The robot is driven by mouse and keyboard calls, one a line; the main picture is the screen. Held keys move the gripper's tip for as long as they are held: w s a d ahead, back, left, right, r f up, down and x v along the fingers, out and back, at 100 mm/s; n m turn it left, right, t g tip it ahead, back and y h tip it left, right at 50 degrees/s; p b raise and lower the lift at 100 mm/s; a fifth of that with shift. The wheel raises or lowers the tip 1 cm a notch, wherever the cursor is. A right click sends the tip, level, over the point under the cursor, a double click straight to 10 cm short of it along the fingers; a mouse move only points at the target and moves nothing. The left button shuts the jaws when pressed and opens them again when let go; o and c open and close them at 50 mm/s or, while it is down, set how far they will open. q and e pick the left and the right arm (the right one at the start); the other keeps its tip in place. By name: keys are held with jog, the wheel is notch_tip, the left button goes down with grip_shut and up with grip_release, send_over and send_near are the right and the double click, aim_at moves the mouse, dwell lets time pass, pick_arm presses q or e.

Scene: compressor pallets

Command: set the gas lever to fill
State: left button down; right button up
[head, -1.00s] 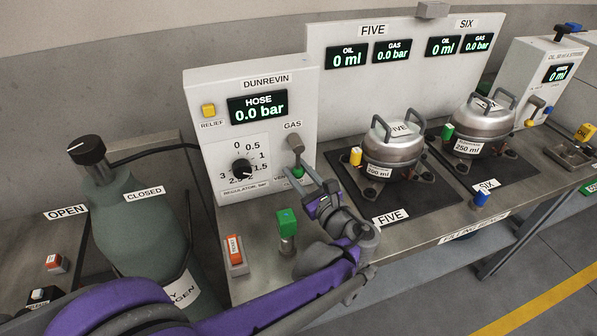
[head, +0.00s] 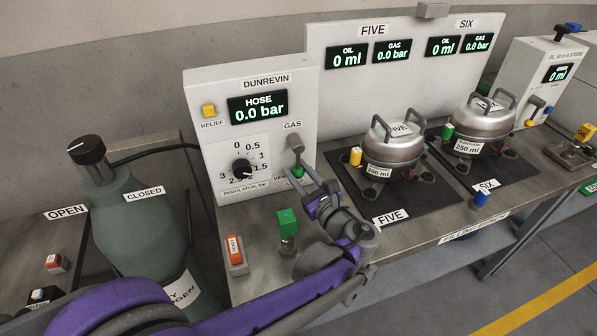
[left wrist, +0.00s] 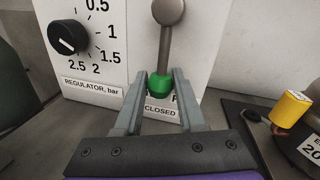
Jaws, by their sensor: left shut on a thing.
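The gas lever (head: 297,148) is on the front of the white DUNREVIN panel, below the GAS label. In the left wrist view the lever (left wrist: 165,45) has a grey round top, a grey rod pointing down and a green knob at its lower end, above a CLOSED label. My left gripper (head: 304,178) reaches up to the lever from below. In the left wrist view its fingers (left wrist: 160,88) are shut on the green knob, one on each side. Part of the label beside the knob is hidden. My right gripper is not in view.
The HOSE display (head: 258,107) reads 0.0 bar. A regulator dial (head: 242,169) is left of the lever. A green-topped block (head: 287,222) and a red switch (head: 235,250) stand near my arm. Compressor FIVE (head: 393,150) with a yellow cap (head: 355,156) is to the right.

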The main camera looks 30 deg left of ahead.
aim_at(310, 154)
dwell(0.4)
pick_arm(q)
jog(key=shift+w+d+r+n+h+p, duration=0.3)
jog(key=shift+w+d+n+p, duration=0.4)
jog(key=shift+n, duration=0.55)
jog(key=shift+w+d+r+n+h+p, duration=0.35)
jog(key=shift+w+n+p, duration=0.15)
jog(key=shift+n+p, duration=0.6)
jog(key=shift+w+d+r+n+h+p, duration=0.25)
jog(key=shift+w+d+n+p, duration=0.35)
jog(key=shift+n, duration=0.75)
jog(key=shift+a, duration=0.1)
jog(key=c, duration=0.8)
grip_release()
